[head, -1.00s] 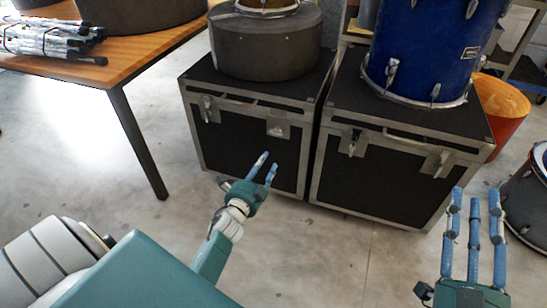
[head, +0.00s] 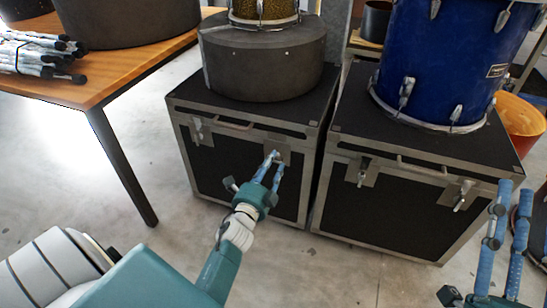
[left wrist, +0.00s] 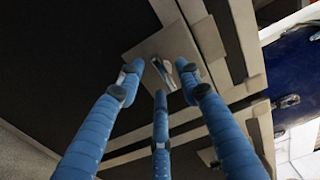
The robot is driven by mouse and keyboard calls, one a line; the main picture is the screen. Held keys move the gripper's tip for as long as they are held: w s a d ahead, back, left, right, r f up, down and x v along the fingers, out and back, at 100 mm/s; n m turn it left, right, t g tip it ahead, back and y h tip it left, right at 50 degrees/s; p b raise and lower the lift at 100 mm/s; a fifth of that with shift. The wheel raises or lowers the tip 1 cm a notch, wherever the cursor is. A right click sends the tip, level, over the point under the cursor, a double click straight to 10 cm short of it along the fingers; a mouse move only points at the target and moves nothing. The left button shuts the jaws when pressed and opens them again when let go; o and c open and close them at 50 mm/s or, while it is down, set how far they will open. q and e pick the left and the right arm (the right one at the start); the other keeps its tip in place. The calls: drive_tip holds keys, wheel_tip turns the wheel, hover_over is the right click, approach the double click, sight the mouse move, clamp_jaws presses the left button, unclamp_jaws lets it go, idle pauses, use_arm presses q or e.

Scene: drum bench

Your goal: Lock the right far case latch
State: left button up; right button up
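The left black case (head: 238,175) has metal edging and two front latches. Its right latch (head: 284,152) is partly hidden by my left fingers; its left latch (head: 197,130) is clear. The right black case (head: 385,210) has a left latch (head: 363,175) and a right latch (head: 460,194). My left gripper (head: 275,160) is open, with its fingertips at the left case's right latch. In the left wrist view, the fingers (left wrist: 161,88) spread around a small silver latch (left wrist: 163,72) on its plate; contact cannot be told. My right gripper (head: 508,205) is open and empty at the right edge.
A round dark drum case (head: 262,66) sits on the left case, and a blue drum (head: 440,60) on the right one. A wooden table (head: 120,72) with bundled stands (head: 38,58) is at left. An orange bucket (head: 520,118) is at right. The floor in front is clear.

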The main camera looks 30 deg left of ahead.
use_arm(q)
clamp_jaws()
idle(0.3)
